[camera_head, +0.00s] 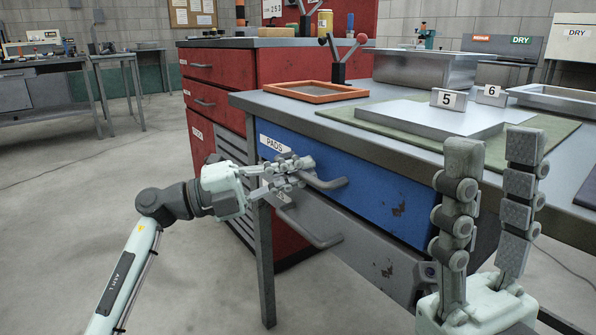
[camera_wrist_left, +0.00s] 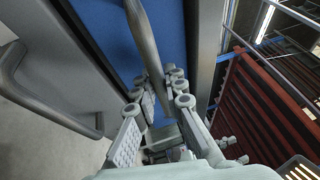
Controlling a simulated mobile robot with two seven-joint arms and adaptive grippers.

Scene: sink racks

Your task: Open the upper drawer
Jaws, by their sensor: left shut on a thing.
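The upper drawer (camera_head: 385,200) has a blue front with a "PADS" label and sits under the workbench top. It looks closed. Its grey bar handle (camera_head: 328,184) sticks out on the left part of the front. My left gripper (camera_head: 290,170) is shut on this handle. In the left wrist view the handle (camera_wrist_left: 146,40) runs down between the fingers of my left gripper (camera_wrist_left: 160,92), with the blue drawer front (camera_wrist_left: 103,25) behind it. My right gripper (camera_head: 494,148) is open and empty, its fingers pointing up in the right foreground.
A grey lower drawer (camera_head: 350,250) with its own handle (camera_head: 308,228) lies just below. A red cabinet (camera_head: 230,68) stands behind on the left. The workbench top holds an orange tray (camera_head: 316,97) and a metal plate (camera_head: 430,118).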

